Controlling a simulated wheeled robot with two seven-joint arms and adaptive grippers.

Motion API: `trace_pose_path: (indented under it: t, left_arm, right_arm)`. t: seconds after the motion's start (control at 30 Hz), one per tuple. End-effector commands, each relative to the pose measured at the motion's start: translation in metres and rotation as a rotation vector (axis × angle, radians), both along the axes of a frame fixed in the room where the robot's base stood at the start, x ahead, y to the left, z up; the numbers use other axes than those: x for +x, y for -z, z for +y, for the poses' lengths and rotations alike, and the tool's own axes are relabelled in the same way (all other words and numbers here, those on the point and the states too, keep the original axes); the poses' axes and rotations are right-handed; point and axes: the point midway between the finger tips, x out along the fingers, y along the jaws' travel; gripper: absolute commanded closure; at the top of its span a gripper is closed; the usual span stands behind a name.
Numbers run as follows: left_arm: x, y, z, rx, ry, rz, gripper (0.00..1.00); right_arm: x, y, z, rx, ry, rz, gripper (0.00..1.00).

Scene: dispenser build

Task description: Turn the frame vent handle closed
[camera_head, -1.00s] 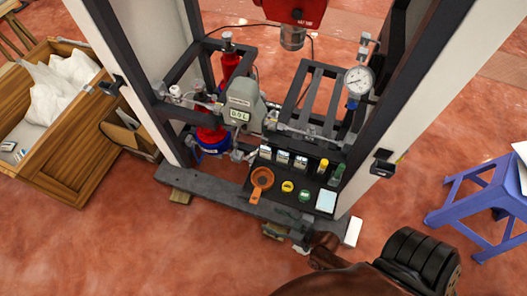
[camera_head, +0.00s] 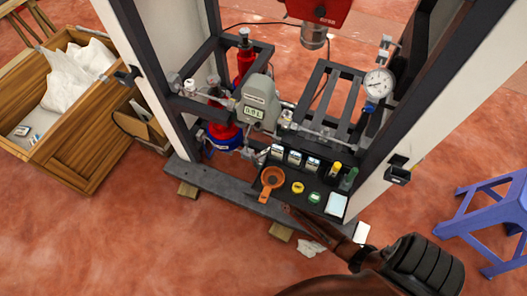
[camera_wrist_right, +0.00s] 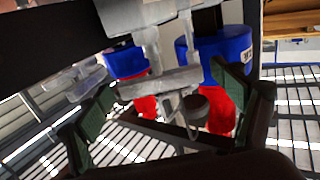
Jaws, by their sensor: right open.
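In the right wrist view, pale metal pipework with a grey crossbar-like piece (camera_wrist_right: 160,83) sits between the green-padded fingers of my right gripper (camera_wrist_right: 166,100). The fingers are apart and nothing is clearly gripped. I cannot tell for sure which metal piece is the vent handle, or whether a pad touches it. The dark frame (camera_head: 225,187) stands ahead, with pipework around a grey meter (camera_head: 258,100). My left gripper is not in view.
Red cylinders with blue parts (camera_head: 222,138) stand close behind the pipework. A gauge (camera_head: 378,83) is at right. A wooden crate (camera_head: 88,150) stands left, a purple stool (camera_head: 487,215) right.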

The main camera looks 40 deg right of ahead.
Motion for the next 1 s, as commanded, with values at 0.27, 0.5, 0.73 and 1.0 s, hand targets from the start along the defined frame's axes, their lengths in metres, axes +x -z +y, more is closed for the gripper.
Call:
trace_pose_path:
  t: [0.27, 0.5, 0.73, 1.0]
  left_arm:
    - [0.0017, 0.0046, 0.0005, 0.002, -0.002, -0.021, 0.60]
    - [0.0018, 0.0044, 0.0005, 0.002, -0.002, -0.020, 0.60]
    - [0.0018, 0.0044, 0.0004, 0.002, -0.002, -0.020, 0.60]
    - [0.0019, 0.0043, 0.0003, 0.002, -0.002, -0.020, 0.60]
  right_arm:
    - [0.0083, -0.0012, -0.0015, -0.001, -0.001, 0.000, 0.13]
    - [0.0080, -0.0013, -0.0014, -0.001, -0.001, 0.000, 0.21]
    - [0.0078, -0.0011, -0.0014, -0.001, -0.001, 0.000, 0.37]
    - [0.0076, -0.0009, -0.0014, -0.001, -0.001, 0.000, 0.55]
